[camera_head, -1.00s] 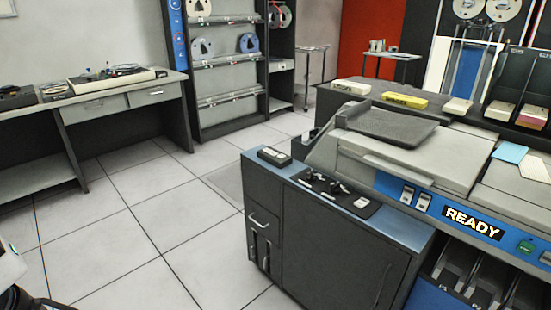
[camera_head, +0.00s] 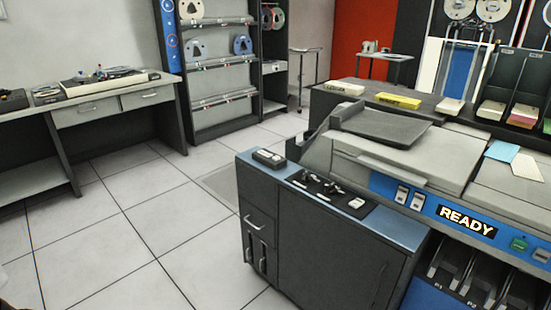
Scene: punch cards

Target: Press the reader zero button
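The card reader (camera_head: 400,150) stands at the right, a grey machine with a blue front panel. The panel has a lit READY sign (camera_head: 466,221). Left of the sign are two pale switches, one here (camera_head: 402,195) and one beside it (camera_head: 417,201). Right of the sign are a green button (camera_head: 519,244) and a pale button (camera_head: 542,255) near the picture's edge. Their labels are too small to read, so I cannot tell which is the zero button. My gripper is not in view.
A dark cabinet (camera_head: 320,245) with a blue-grey top stands left of the reader, with small devices on top. A desk (camera_head: 100,103) and a tape rack (camera_head: 220,80) stand at the back left. The tiled floor (camera_head: 130,240) at the left is clear.

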